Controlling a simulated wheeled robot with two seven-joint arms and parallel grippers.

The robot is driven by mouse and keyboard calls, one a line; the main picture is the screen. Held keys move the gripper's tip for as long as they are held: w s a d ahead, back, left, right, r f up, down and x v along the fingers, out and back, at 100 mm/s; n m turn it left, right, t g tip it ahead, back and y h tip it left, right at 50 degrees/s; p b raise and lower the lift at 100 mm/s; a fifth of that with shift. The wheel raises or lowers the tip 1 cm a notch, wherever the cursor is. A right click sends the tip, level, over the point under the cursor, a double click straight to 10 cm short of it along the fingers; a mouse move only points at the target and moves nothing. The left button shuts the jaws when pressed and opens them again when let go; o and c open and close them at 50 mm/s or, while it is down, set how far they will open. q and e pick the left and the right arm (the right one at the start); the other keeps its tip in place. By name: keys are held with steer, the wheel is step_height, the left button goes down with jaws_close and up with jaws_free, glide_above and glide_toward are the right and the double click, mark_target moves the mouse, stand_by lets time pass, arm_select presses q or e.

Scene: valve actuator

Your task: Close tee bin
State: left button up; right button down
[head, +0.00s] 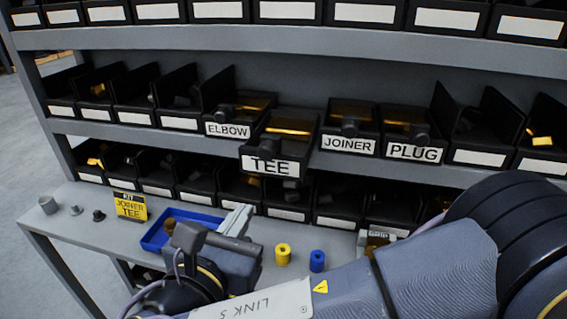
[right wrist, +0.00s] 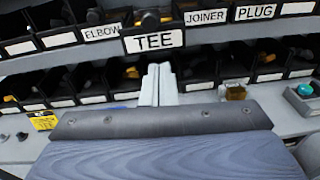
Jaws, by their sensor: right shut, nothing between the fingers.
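The tee bin (head: 279,145) is a black bin with a white TEE label on the middle shelf. It sticks out past the bins beside it and tilts slightly forward. It also shows in the right wrist view (right wrist: 154,42), straight above my fingers. My right gripper (head: 238,218) is shut and empty, below and a little left of the tee bin, apart from it in the picture. Its light grey fingers point up toward the bin in the right wrist view (right wrist: 158,78). My left gripper is not in view.
The elbow bin (head: 228,130) is left of the tee bin; the joiner bin (head: 348,145) and plug bin (head: 411,152) are right. A lower row of bins sits beneath. On the bench are a blue tray (head: 155,242), a yellow part (head: 283,255) and a blue part (head: 317,261).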

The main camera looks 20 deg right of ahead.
steer(key=a+r+t, duration=0.1)
steer(key=a, duration=0.1)
steer(key=p, duration=0.2)
glide_toward(264, 155)
steer(key=shift+n, duration=0.4)
steer(key=x, duration=0.6)
steer(key=shift+r, duration=0.1)
steer(key=shift+w+d, duration=0.2)
steer(key=shift+w, duration=0.2)
steer(key=x, duration=1.3)
steer(key=shift+p, duration=0.35)
steer(key=shift+w+d, duration=0.1)
steer(key=shift+d, duration=0.05)
steer(key=shift+r, duration=0.2)
